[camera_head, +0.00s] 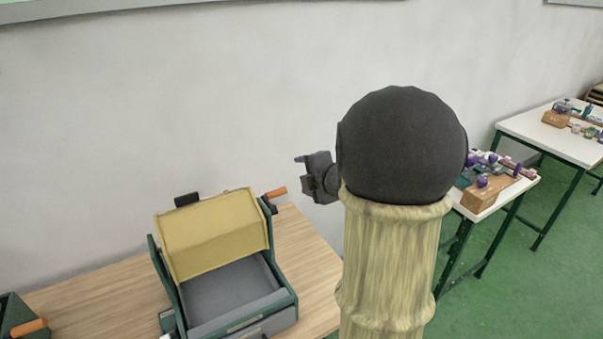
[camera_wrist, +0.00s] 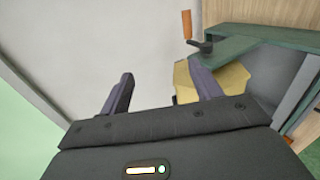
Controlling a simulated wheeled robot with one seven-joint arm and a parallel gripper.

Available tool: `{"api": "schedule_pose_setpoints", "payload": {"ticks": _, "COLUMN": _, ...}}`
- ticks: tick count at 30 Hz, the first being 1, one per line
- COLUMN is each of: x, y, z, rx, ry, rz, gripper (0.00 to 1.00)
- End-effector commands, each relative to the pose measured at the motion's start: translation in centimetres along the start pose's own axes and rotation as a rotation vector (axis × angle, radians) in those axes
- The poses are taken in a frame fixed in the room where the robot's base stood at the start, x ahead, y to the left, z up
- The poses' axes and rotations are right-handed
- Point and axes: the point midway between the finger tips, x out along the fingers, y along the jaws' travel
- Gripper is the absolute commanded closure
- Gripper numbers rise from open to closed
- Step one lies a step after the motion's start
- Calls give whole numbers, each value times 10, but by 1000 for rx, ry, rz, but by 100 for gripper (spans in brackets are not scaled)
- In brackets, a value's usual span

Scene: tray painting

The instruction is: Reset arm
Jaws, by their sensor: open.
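My gripper (camera_head: 308,172) is raised beside my large dark arm joint in the head view, to the right of the green machine and above the table's right end. In the wrist view my gripper (camera_wrist: 160,92) has its two dark fingers spread wide apart with nothing between them. The green-framed machine (camera_head: 287,296) stands on the wooden table. It has a yellow tilted cover (camera_head: 212,237), a grey tray bed (camera_head: 230,291) and an orange-handled crank (camera_head: 276,192). The yellow cover (camera_wrist: 228,88) shows behind the right finger in the wrist view, apart from it as far as I can tell.
The wooden table (camera_head: 90,288) holds another green device with an orange handle (camera_head: 28,328) at the lower left. White tables (camera_head: 556,137) with small items stand at the right. A pale wall (camera_head: 200,100) is behind. Green floor shows at the right.

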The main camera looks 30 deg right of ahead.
Motion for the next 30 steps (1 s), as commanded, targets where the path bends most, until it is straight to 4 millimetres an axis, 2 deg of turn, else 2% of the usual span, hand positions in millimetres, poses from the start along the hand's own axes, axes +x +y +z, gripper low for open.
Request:
{"api": "schedule_pose_setpoints", "payload": {"ticks": 4, "x": -6, "y": 0, "z": 0, "rx": 1, "ry": 0, "rz": -1, "gripper": 36}}
{"api": "schedule_pose_setpoints", "payload": {"ticks": 20, "x": -5, "y": -1, "z": -3, "rx": 28, "ry": -7, "rz": -6, "gripper": 36}}
{"api": "schedule_pose_setpoints", "payload": {"ticks": 23, "x": -4, "y": -6, "z": -10, "rx": 123, "ry": -40, "rz": -27, "gripper": 36}}
{"api": "schedule_pose_setpoints", "payload": {"ticks": 26, "x": -4, "y": -20, "z": -24, "rx": 298, "ry": -100, "rz": -73, "gripper": 36}}
{"api": "schedule_pose_setpoints", "payload": {"ticks": 30, "x": -12, "y": -54, "z": -53, "rx": 619, "ry": -213, "rz": -177, "gripper": 36}}
